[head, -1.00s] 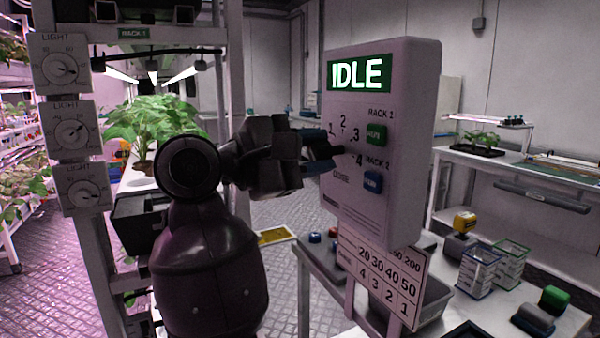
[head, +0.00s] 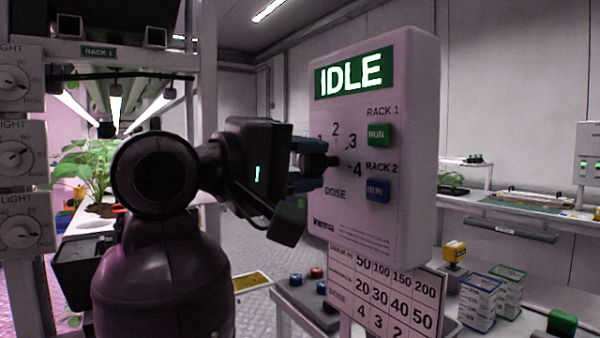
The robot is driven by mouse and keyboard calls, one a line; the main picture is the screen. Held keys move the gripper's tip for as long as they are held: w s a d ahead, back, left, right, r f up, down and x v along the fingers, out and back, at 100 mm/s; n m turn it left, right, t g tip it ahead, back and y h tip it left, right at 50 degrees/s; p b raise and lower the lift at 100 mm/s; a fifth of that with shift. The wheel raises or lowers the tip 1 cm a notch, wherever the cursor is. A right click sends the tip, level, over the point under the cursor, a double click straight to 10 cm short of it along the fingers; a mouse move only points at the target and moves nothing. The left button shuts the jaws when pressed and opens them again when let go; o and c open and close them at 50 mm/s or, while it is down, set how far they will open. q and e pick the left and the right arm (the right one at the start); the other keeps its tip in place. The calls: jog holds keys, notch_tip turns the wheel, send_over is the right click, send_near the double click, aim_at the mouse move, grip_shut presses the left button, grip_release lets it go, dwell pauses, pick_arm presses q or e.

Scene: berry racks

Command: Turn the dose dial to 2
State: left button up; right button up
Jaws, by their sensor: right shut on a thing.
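The white control box (head: 375,230) faces me at the centre right, and its screen (head: 355,73) reads IDLE. The dose dial (head: 334,160) is a small dark knob on its left side, ringed by the numbers 1 to 4, with DOSE printed below. My right gripper (head: 316,170) reaches it from the left. Its blue-tipped fingers are shut on the dial and hide most of it. I cannot read which number the dial points to. My left gripper is not in view.
Green (head: 379,134) and blue (head: 377,190) RUN buttons sit just right of the dial. A number chart (head: 390,295) hangs below the box. Labelled cartons (head: 477,303) stand on the bench at the lower right. Rack 1 with plants is at the left.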

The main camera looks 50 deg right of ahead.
jog(key=shift+f, duration=0.1)
dwell(0.3)
jog(key=o, duration=0.9)
jog(key=shift+o, duration=0.2)
jog(key=v, duration=1.1)
